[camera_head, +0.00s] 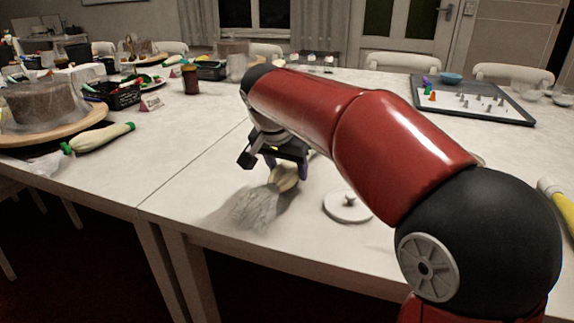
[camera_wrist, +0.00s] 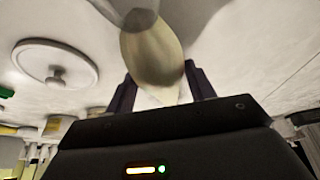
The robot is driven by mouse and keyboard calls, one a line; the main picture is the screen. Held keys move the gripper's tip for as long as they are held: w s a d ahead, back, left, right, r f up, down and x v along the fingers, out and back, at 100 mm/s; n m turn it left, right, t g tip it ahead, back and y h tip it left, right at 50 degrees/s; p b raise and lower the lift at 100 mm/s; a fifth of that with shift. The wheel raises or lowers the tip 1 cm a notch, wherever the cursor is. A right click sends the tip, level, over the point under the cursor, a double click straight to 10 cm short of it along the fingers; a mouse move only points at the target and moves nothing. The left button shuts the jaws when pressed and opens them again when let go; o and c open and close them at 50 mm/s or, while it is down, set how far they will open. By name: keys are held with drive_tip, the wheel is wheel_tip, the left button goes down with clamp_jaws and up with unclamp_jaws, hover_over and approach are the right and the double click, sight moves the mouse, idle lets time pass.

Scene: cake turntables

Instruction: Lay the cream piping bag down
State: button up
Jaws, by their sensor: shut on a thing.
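My gripper (camera_head: 283,166) points down over the front of the white table and is shut on the cream piping bag (camera_head: 286,181). In the wrist view the bag's pale, rounded body (camera_wrist: 150,52) sits between the two dark fingers (camera_wrist: 160,92). A crumpled, see-through grey part spreads from the bag toward the lower left in the head view. The bag is very low over the tabletop; I cannot tell whether it touches. My red arm crosses in front and hides the table behind it.
A white disc with a knob (camera_head: 347,206) lies just right of the bag; it also shows in the wrist view (camera_wrist: 54,62). A green-tipped bag (camera_head: 100,138) and a covered cake (camera_head: 42,106) are at left. A tray (camera_head: 470,101) of small pieces is back right. Table left of the bag is clear.

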drive_tip(key=shift+f+b, duration=0.35)
drive_tip(key=shift+f, duration=0.1)
idle(0.3)
drive_tip(key=o, duration=0.7)
